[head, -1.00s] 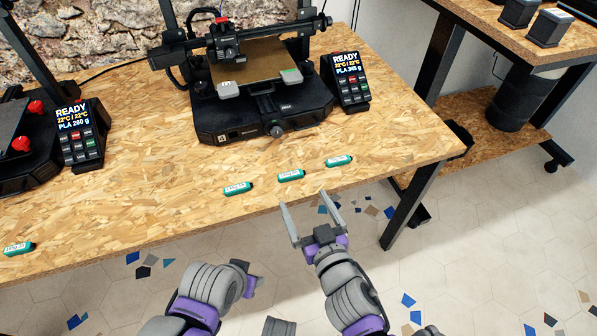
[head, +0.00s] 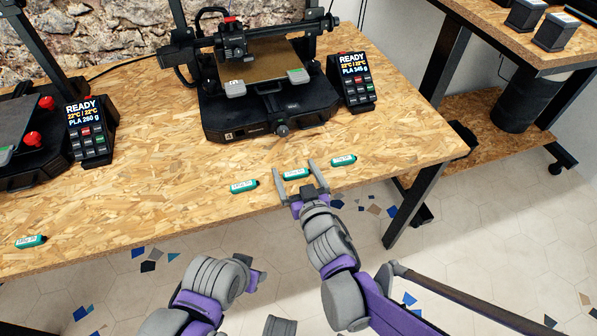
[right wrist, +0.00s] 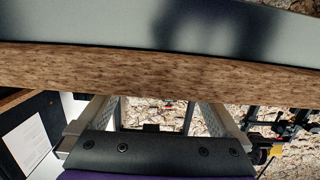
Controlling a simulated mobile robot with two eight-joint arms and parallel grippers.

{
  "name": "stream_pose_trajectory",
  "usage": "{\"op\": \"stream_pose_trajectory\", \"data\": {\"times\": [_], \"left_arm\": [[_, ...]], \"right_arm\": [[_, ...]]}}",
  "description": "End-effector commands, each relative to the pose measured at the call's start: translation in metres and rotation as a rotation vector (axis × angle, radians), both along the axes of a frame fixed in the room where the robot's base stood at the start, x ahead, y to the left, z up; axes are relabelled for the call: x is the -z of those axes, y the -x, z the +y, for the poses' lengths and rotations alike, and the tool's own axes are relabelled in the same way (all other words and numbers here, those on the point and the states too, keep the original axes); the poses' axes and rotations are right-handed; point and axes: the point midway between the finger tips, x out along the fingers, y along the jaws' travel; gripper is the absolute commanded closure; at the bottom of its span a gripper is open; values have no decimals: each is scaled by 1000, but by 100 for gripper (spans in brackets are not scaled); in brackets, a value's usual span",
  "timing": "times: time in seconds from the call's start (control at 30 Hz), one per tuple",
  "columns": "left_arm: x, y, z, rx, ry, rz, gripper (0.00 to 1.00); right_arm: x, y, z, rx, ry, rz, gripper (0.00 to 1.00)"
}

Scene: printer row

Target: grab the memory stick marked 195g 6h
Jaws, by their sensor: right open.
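Several green memory sticks with white labels lie along the table's front edge in the head view; their print is too small to read. The middle stick (head: 297,174) lies between the fingers of my right gripper (head: 297,171), which is open, with a finger on each side. I cannot tell the height of the fingers or whether they touch it. Another stick (head: 243,186) lies to its left, one (head: 343,160) to its right and one (head: 31,241) at the far left. In the right wrist view my spread fingers (right wrist: 152,113) show, with no stick visible. My left arm shows without its fingertips.
A 3D printer (head: 268,105) stands behind the sticks, with a control panel (head: 355,83) at its right. Another control panel (head: 88,131) stands at the left. The wooden table (head: 180,195) is clear between the far-left stick and the others.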

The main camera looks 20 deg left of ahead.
Motion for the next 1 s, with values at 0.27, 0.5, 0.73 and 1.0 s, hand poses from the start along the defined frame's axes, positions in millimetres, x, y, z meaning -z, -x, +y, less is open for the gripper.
{"op": "stream_pose_trajectory", "data": {"times": [0.27,0.5,0.73,1.0], "left_arm": [[0,0,0,0,0,0,50],[0,0,0,0,0,0,50],[0,0,0,0,0,0,50],[-9,1,0,0,0,-2,50]], "right_arm": [[0,0,0,0,0,0,14],[0,0,0,0,0,0,58],[0,0,0,0,0,0,75],[-23,1,0,0,0,0,75]]}}
